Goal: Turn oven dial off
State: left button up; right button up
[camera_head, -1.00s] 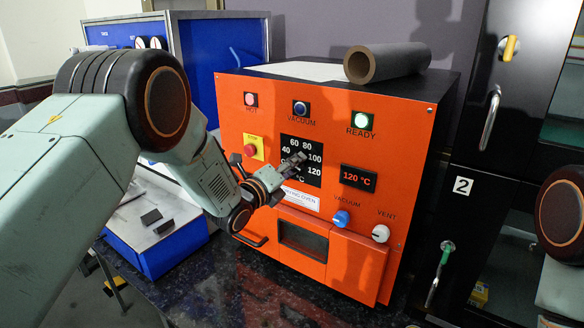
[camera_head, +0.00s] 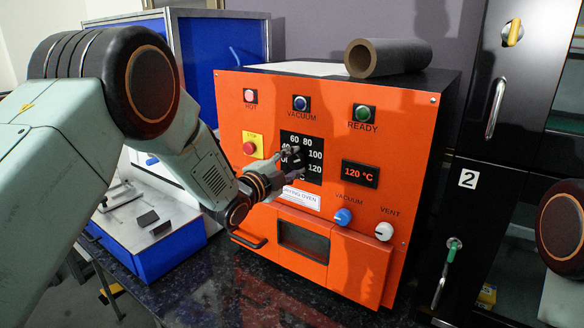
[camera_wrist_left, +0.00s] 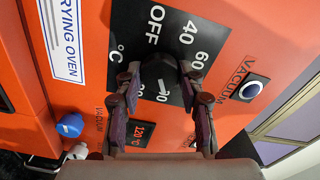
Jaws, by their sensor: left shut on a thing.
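The orange oven (camera_head: 225,110) stands on the dark counter, with its dial on a black temperature scale (camera_head: 312,142). In the head view my left gripper (camera_head: 292,166) is at the scale and largely hides the dial. In the left wrist view the dark dial (camera_wrist_left: 158,88) sits between the two fingers of my left gripper (camera_wrist_left: 160,72), which is shut on it. OFF, 40 and 60 show around it. A white mark shows on the dial, but I cannot tell which number it points to. My right gripper is out of view.
A red stop button (camera_head: 249,148) is left of the scale. A blue vacuum knob (camera_head: 343,217) and white vent knob (camera_head: 384,231) are lower right. A grey tube (camera_head: 388,58) lies on top. A black cabinet (camera_head: 480,130) stands to the right.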

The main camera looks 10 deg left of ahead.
pick_arm(q)
jog(key=n, duration=0.3)
jog(key=shift+w+r+n, duration=0.1)
jog(key=shift+r+n, duration=0.2)
jog(key=shift+n, duration=0.1)
jog(key=n, duration=0.4)
jog(key=shift+n, duration=0.3)
jog(key=n, duration=0.9)
jog(key=shift+p, duration=0.35)
jog(key=n+p, duration=0.1)
jog(key=n, duration=0.3)
jog(key=shift+n, duration=0.3)
jog(key=n+p, duration=0.1)
jog(key=n, duration=0.3)
jog(key=n+p, duration=0.1)
jog(key=n, duration=0.3)
jog(key=shift+n, duration=0.4)
jog(key=shift+n+p, duration=0.3)
jog(key=shift+n, duration=1.5)
